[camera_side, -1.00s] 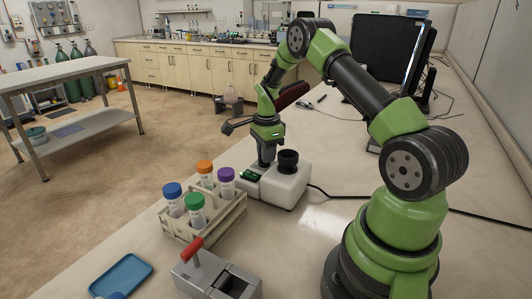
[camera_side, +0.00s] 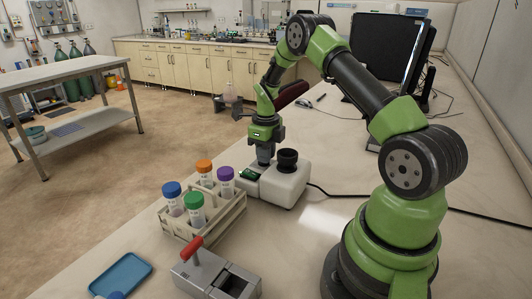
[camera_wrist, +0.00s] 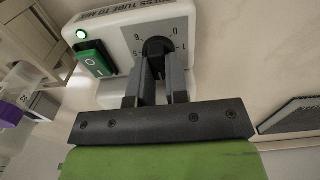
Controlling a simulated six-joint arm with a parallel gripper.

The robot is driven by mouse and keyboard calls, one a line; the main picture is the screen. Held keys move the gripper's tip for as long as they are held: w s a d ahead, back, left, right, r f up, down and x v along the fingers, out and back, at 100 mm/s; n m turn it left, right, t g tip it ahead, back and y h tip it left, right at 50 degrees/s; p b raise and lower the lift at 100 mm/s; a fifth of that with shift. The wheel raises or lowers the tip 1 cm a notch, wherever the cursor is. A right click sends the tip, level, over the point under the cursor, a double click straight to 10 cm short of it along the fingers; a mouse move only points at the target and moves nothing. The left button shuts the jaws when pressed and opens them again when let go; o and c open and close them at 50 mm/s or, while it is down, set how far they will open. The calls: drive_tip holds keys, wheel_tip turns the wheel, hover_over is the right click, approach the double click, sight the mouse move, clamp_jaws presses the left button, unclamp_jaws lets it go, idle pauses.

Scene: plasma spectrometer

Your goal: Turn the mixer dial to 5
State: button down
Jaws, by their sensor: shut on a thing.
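The white mixer (camera_side: 287,190) stands on the bench, with a black cup-like top (camera_side: 287,160) beside my gripper. In the wrist view, the mixer's black dial (camera_wrist: 157,46) sits on a grey scale plate with printed numbers. My gripper (camera_wrist: 158,64) is shut on the dial, one finger on each side. In the side view my gripper (camera_side: 264,158) points straight down onto the mixer and hides the dial. The fingers cover part of the scale, and I cannot tell which number the dial points to. A green rocker switch (camera_wrist: 95,59) and a lit green lamp (camera_wrist: 82,34) are beside the scale.
A rack (camera_side: 205,218) of several capped tubes stands close in front of the mixer. A grey device with a red handle (camera_side: 192,249) and a blue tray (camera_side: 121,275) lie nearer the camera. A black cable (camera_side: 335,196) runs right from the mixer.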

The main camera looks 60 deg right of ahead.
drive_tip(key=m, duration=0.3)
drive_tip(key=shift+a+m, duration=0.1)
drive_tip(key=shift+m, duration=2)
drive_tip(key=shift+a, duration=0.1)
drive_tip(key=c, duration=1.1)
unclamp_jaws()
